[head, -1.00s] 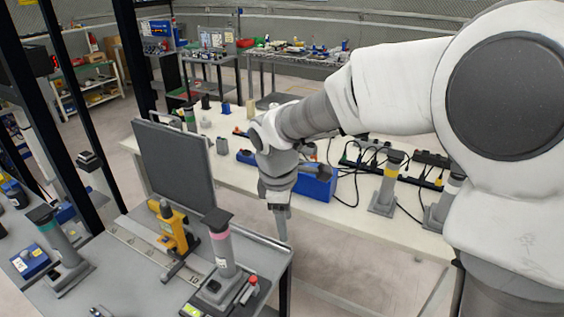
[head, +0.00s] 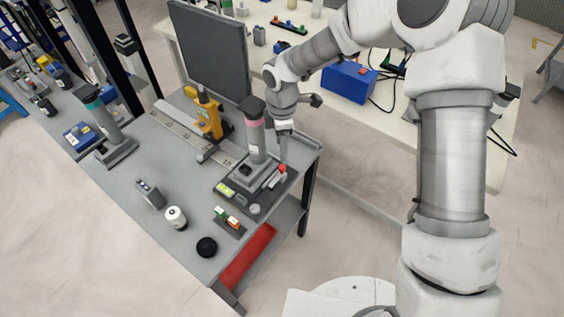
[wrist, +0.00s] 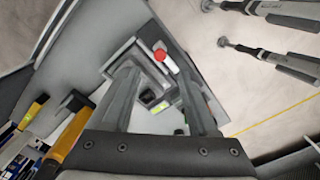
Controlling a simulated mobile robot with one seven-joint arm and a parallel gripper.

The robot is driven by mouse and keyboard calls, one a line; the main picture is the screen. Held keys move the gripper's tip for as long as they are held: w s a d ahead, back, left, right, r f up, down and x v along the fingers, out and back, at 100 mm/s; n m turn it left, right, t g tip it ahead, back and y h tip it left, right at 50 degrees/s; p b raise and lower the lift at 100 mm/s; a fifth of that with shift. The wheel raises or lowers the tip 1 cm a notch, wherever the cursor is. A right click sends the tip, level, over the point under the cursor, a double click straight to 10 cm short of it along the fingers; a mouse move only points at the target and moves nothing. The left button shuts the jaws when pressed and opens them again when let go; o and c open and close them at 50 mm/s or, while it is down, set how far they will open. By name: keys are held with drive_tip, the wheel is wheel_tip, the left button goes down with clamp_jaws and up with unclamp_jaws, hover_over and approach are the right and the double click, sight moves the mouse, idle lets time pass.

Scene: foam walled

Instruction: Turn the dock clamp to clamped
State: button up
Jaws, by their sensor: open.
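The dock (head: 232,192) is a dark grey base on the near grey bench, carrying an upright post with a pink band (head: 253,140). Its clamp lever (head: 272,180) lies at the right side of the base and ends in a red knob (head: 282,168). In the wrist view the red knob (wrist: 160,55) shows near the top, between my two fingers. My gripper (head: 284,155) points down just above the red knob, open and apparently empty. It also shows in the wrist view (wrist: 162,90). I cannot tell whether a finger touches the lever.
A yellow stand (head: 208,115) and a dark upright panel (head: 210,50) stand behind the dock. A switch box (head: 230,222), a white cylinder (head: 175,218) and a black knob (head: 206,247) sit near the front edge. A second post (head: 105,125) stands left.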

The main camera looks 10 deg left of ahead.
sight(282, 167)
wheel_tip(282, 167, down, 9)
drive_tip(key=shift+r, duration=0.2)
clamp_jaws()
idle(0.3)
